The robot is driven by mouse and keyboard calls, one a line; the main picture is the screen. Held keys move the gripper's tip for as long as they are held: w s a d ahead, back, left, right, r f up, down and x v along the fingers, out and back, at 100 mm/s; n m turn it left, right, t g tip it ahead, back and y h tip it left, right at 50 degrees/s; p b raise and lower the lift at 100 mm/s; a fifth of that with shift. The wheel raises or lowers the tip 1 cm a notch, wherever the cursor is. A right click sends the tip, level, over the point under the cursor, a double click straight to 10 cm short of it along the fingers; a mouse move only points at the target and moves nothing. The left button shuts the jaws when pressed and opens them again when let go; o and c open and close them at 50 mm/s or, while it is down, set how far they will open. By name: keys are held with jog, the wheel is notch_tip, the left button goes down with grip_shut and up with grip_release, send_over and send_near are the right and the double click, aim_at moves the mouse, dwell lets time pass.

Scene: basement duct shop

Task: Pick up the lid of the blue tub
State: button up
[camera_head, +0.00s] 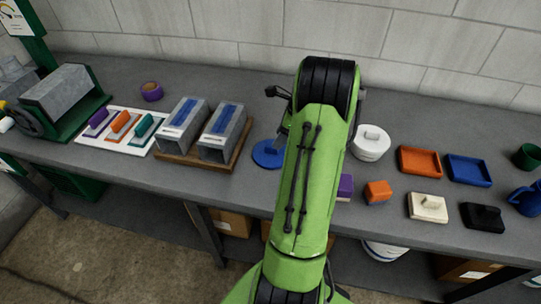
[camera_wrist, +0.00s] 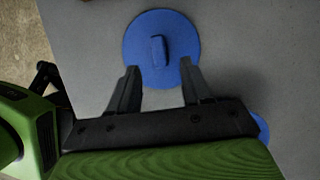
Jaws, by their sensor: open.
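The round blue lid (camera_wrist: 138,32) lies flat on the grey bench with a raised bar handle (camera_wrist: 160,51) at its middle. In the head view the lid (camera_head: 264,155) shows left of my arm, its right side hidden. My gripper (camera_wrist: 158,67) is open and empty. Its fingertips overlap the lid's near edge in the wrist view, spread either side of the handle's line; their height above it is unclear. A blue piece (camera_wrist: 263,127) shows past my gripper at the right, mostly hidden; it may be the tub. The tub is not clearly visible in the head view.
Left of the lid, grey metal ducts (camera_head: 222,124) stand on a wooden board. Right of my arm are a white lidded tub (camera_head: 371,146), a purple block (camera_head: 345,186), an orange block (camera_head: 377,192), and orange (camera_head: 420,162) and blue (camera_head: 468,169) trays. A block wall stands behind.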

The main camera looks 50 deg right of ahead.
aim_at(272, 151)
jog(key=b+x, duration=0.2)
jog(key=x, duration=0.3)
jog(key=shift+w+a+f, duration=0.1)
jog(key=shift+w, duration=0.1)
jog(key=shift+c, duration=1)
grip_shut()
